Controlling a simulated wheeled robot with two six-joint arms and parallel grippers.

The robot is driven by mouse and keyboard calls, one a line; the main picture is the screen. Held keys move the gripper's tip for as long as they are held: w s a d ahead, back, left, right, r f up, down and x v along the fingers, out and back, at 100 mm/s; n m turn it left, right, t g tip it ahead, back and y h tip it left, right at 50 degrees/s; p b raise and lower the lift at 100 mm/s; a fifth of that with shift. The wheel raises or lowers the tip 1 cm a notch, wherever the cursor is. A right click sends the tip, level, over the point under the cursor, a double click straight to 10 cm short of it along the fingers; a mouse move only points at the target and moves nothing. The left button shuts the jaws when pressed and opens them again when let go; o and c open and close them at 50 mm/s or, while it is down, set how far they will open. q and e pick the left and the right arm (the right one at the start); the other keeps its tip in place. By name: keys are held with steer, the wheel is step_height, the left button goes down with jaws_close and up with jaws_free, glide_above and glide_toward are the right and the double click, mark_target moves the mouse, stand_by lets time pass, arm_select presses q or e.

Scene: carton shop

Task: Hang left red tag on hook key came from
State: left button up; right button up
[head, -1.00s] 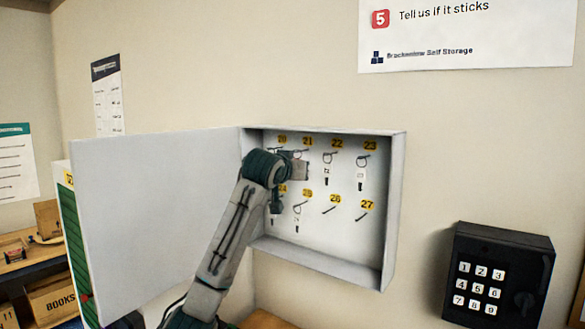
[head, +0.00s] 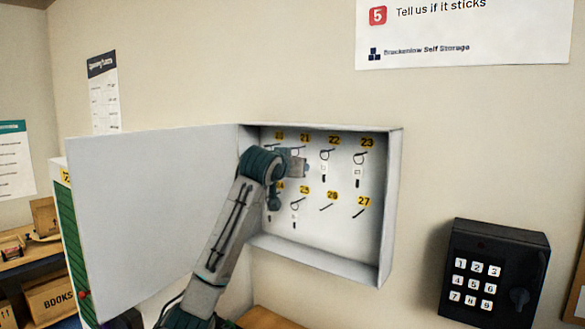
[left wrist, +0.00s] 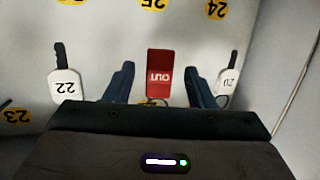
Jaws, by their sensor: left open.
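The red tag marked OUT (left wrist: 159,75) shows in the left wrist view, upside down, between the number 22 key (left wrist: 66,80) and the number 20 key (left wrist: 227,80). This is the spot of hook 21, whose yellow label (head: 305,138) shows in the head view. My left gripper (left wrist: 160,68) is open, with one finger on each side of the tag and a gap on both sides. In the head view my left gripper (head: 299,167) is inside the key cabinet (head: 335,259), and the tag is hidden there. My right gripper is not in view.
The cabinet door (head: 150,220) stands open to the left. Keys hang at several hooks, including 23 (head: 357,170) and 25 (head: 295,208). Hooks 26 (head: 327,207) and 27 (head: 359,213) look bare. A black keypad box (head: 495,270) is on the wall to the right.

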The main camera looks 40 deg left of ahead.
arm_select(q)
steer(key=b+v, duration=0.4)
steer(key=v, duration=0.6)
steer(key=shift+s+d, duration=0.2)
steer(key=shift+s, duration=0.15)
steer(key=shift+r, duration=0.1)
